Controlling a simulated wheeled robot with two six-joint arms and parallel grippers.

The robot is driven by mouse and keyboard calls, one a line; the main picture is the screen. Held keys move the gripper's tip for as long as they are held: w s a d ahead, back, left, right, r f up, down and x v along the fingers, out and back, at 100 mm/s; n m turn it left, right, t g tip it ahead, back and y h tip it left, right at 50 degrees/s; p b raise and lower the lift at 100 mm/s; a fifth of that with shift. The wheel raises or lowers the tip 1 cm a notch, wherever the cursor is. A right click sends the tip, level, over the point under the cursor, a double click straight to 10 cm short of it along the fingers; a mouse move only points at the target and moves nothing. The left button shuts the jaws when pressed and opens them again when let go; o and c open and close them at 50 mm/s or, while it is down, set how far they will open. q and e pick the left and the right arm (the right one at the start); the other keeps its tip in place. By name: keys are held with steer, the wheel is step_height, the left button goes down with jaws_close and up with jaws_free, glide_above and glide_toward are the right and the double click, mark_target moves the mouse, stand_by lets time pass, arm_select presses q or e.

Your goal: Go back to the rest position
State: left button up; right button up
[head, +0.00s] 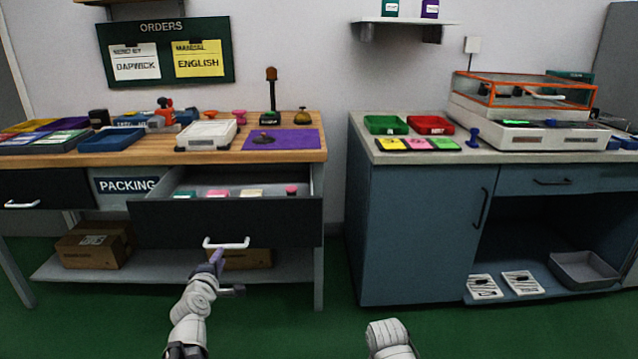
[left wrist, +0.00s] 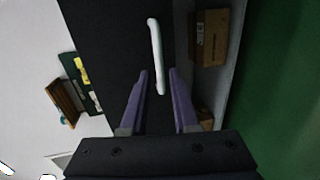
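My left gripper (head: 217,256) is just in front of the open drawer (head: 270,222) of the packing table, at the white drawer handle (head: 227,243). In the left wrist view its two purple fingers (left wrist: 159,72) are apart. The white handle (left wrist: 155,45) shows ahead of them, with its near end in the gap between them. I cannot tell whether the fingers touch it. The drawer is pulled out and holds several small items. Part of my right arm shows at the bottom of the head view; its gripper is out of view.
The wooden packing table (head: 300,152) carries trays, stamps and a purple mat (head: 290,140). Cardboard boxes (head: 95,245) sit on its lower shelf. A blue-grey cabinet (head: 420,235) stands at right, with an open bay. Green floor (head: 300,335) is clear in front.

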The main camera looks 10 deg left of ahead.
arm_select(q)
steer(key=s+d+f+m+g+h+p, duration=0.1)
steer(key=d+f+m+g+h, duration=0.4)
steer(key=d, duration=0.6)
steer(key=s+d+f+m+g+h+p, duration=0.1)
steer(key=d+f+m, duration=0.3)
steer(key=d+m, duration=0.55)
steer(key=s+d+f+m+g+y+p, duration=0.1)
steer(key=s+d+f+m+g+y, duration=0.3)
steer(key=s+d+m+g, duration=0.8)
steer(key=s+r+n+t+p, duration=0.1)
steer(key=s+r+p, duration=0.2)
steer(key=r+p, duration=1.5)
steer(key=s+r+n+t+p, duration=0.1)
steer(key=s+r+p, duration=0.2)
steer(key=r+p, duration=1.6)
steer(key=shift+d+r+t+p, duration=0.2)
steer(key=shift+t+p, duration=0.1)
steer(key=shift+p, duration=0.4)
steer(key=shift+s+f, duration=0.1)
